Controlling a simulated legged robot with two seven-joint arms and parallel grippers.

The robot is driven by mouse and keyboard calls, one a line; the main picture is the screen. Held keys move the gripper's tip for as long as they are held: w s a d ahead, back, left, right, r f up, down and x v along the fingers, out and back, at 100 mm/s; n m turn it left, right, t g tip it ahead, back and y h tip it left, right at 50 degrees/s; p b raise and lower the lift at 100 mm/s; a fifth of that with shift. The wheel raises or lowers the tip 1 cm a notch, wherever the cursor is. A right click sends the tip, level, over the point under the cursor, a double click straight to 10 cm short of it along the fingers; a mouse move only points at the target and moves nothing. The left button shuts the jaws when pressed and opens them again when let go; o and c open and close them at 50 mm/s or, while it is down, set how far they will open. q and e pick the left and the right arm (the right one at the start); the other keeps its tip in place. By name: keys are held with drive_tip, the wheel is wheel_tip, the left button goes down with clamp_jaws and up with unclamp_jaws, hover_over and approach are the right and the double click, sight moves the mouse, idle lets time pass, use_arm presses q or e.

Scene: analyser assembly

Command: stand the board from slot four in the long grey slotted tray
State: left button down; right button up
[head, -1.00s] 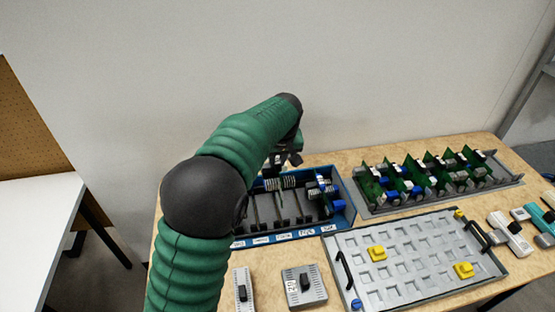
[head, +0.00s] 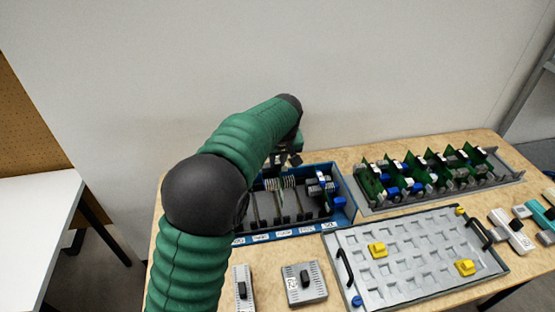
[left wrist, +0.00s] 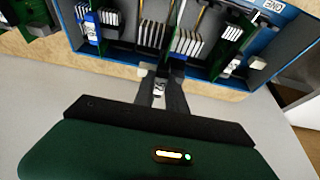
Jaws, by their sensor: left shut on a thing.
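My left gripper (head: 289,159) is over the back edge of the blue open box (head: 348,213) with labelled slots. In the left wrist view my left gripper (left wrist: 163,72) is shut on a board (left wrist: 178,62) at its near edge. Most of the board is hidden by the fingers or seen edge-on, and I cannot tell whether it is clear of its slot. Other boards with pale fins and blue parts stand in the box. The long grey slotted tray (head: 513,181) is at the back right, with several green boards upright in it. My right gripper is not in view.
A grey pocketed tray (head: 420,288) with black handles and yellow blocks lies in front of the slotted tray. Two small grey units (head: 304,284) sit at the front left. White and teal tools (head: 510,231) lie at the right. The wall is close behind.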

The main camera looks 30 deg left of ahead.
use_arm(q)
drive_tip(key=shift+f+b, duration=2.75)
drive_tip(key=shift+f, duration=1.95)
idle(1.5)
drive_tip(key=c, duration=1.3)
unclamp_jaws()
drive_tip(key=shift+o, duration=0.7)
drive_tip(key=shift+r+p, duration=0.2)
drive_tip(key=shift+p, duration=0.2)
